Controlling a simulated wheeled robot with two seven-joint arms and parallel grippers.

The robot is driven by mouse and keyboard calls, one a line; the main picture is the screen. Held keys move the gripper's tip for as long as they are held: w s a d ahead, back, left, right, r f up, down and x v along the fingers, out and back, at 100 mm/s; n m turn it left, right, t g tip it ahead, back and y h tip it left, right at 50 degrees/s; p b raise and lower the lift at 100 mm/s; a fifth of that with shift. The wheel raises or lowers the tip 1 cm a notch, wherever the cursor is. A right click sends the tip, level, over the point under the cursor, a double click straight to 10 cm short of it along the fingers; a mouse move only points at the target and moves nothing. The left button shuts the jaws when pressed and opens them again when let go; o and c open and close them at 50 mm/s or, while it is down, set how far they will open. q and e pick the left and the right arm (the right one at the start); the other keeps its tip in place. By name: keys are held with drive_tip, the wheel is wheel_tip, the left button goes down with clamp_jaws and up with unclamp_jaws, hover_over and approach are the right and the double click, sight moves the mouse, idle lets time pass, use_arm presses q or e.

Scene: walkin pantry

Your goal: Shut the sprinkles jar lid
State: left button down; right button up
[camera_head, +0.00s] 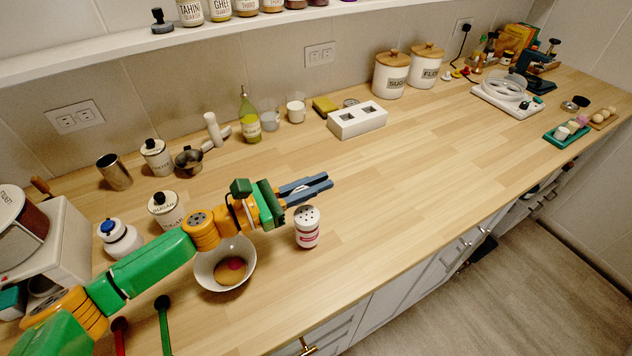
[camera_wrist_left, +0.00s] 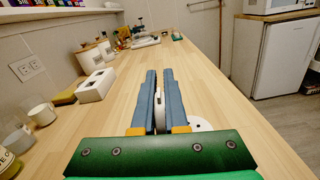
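The sprinkles jar (camera_head: 307,232), white with a red label, stands upright on the counter just right of the white bowl. Its top with dark holes faces up. My left gripper (camera_head: 308,186) is just behind and above the jar in the head view, its blue fingers pointing right, close together with a narrow gap. In the left wrist view the jar top (camera_wrist_left: 200,124) shows partly beside the right finger. A pale piece, perhaps the jar's lid flap, shows between the fingers; I cannot tell whether they grip it. My right gripper is not in view.
The white bowl (camera_head: 225,277) with brown and pink contents sits below my left arm. A sugar jar (camera_head: 165,209), a green bottle (camera_head: 248,118) and a white two-hole block (camera_head: 357,120) stand behind. The counter to the right (camera_head: 430,180) is clear.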

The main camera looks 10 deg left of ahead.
use_arm(q)
drive_tip(key=shift+s+d+f+m+b, duration=0.2)
drive_tip(key=shift+s+m, duration=0.1)
drive_tip(key=shift+m, duration=0.85)
drive_tip(key=shift+s+d+f+m+b, duration=0.15)
drive_tip(key=shift+s+d+m, duration=0.15)
drive_tip(key=shift+m, duration=0.8)
drive_tip(key=shift+s+d+f+m+b, duration=0.15)
drive_tip(key=shift+s+m, duration=0.2)
drive_tip(key=shift+m, duration=0.8)
drive_tip(key=c, duration=0.9)
unclamp_jaws()
drive_tip(key=shift+r, duration=0.1)
drive_tip(key=shift+c, duration=0.2)
